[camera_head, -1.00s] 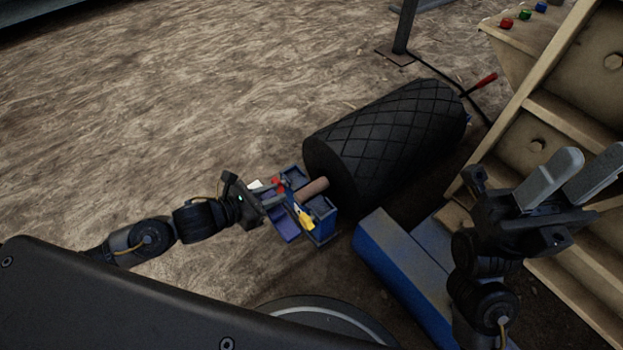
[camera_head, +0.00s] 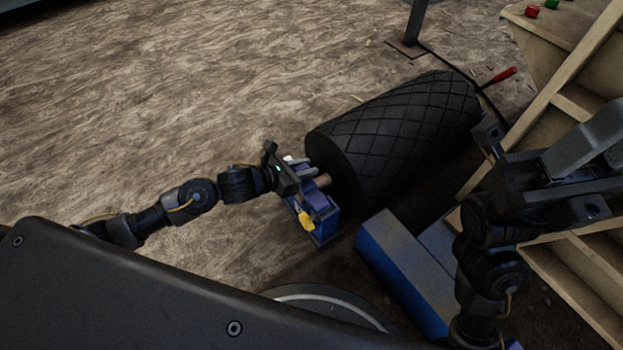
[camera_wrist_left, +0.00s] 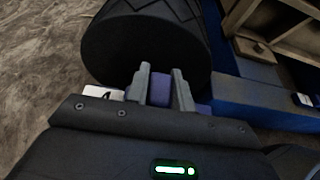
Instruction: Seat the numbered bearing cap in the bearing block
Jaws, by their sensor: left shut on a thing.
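My left gripper (camera_head: 308,166) is shut on a purple-blue piece, which I take to be the bearing cap (camera_wrist_left: 160,90); in the left wrist view it sits between the two grey fingers. A white label with a dark figure, perhaps a 4, (camera_wrist_left: 103,93) shows just left of the fingers. The blue bearing block (camera_head: 324,226) stands just below the gripper in the head view, with a yellow part (camera_head: 305,220) on its near side. The cap's underside and any contact with the block are hidden. My right gripper (camera_head: 592,150) is high at the right, apart from the block; its finger gap is unclear.
A brown shaft end (camera_head: 322,181) sticks out of a large black ribbed drum (camera_head: 395,140) beside the block. A blue beam (camera_head: 405,265) and a beige ribbed frame (camera_head: 560,215) lie to the right. A red-handled lever (camera_head: 503,75) stands behind. Open ground lies at the left.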

